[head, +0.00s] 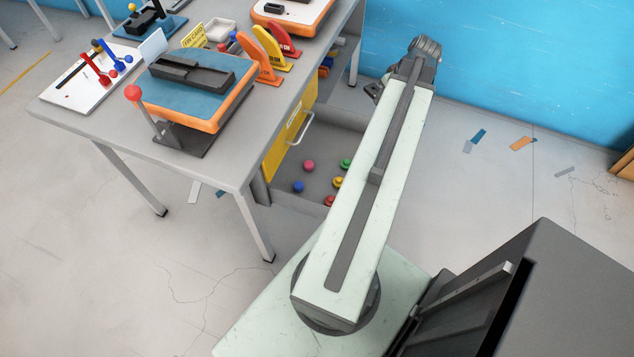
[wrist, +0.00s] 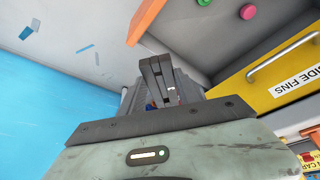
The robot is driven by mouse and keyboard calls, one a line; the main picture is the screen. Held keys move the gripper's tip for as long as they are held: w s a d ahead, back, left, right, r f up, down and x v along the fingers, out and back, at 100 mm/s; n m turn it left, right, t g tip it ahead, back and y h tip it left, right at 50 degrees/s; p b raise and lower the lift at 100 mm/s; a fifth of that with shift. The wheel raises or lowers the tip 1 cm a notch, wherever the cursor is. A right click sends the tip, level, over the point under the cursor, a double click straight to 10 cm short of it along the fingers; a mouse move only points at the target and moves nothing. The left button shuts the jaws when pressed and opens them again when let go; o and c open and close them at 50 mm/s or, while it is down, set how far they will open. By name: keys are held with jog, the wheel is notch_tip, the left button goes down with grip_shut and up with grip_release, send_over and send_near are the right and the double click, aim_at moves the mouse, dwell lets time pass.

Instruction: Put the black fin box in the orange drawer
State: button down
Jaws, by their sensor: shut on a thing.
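My gripper (wrist: 157,92) is shut on a dark slotted block, which looks like the black fin box (wrist: 156,72). In the head view my arm hides most of this, and only a small dark part of the gripper (head: 374,91) shows beside the arm's far end. The orange drawer is pulled open. Its orange front (wrist: 147,18) shows beyond the held block in the wrist view, and the arm covers that front in the head view. Its grey inside (head: 325,142) holds several coloured round pieces. The held block appears close to the orange front; its height above it is unclear.
A yellow drawer front (head: 292,128) marked side fins, with a bar handle, sits beside the open drawer. The grey table (head: 75,113) above carries an orange-edged blue board (head: 207,104) with a black slotted part on it. A blue wall (head: 500,50) stands behind my arm.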

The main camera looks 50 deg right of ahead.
jog(key=w+a+f+n+y+b, duration=0.1)
jog(key=w+a+f+n+b, duration=0.25)
jog(key=f, duration=0.25)
jog(key=w+a+f+n+y+b, duration=0.2)
jog(key=w+a+f+n+b, duration=0.15)
jog(key=f+b, duration=0.2)
jog(key=b, duration=1)
send_near(344, 146)
jog(key=shift+n, duration=0.3)
jog(key=x, duration=0.6)
jog(key=shift+a+f, duration=0.15)
jog(key=shift+f, duration=0.1)
jog(key=shift+r+p, duration=0.25)
jog(key=shift+p, duration=0.15)
jog(key=c, duration=1.3)
grip_release()
jog(key=shift+f, duration=0.2)
jog(key=o, duration=0.4)
jog(key=shift+o, duration=0.2)
jog(key=shift+r, duration=0.15)
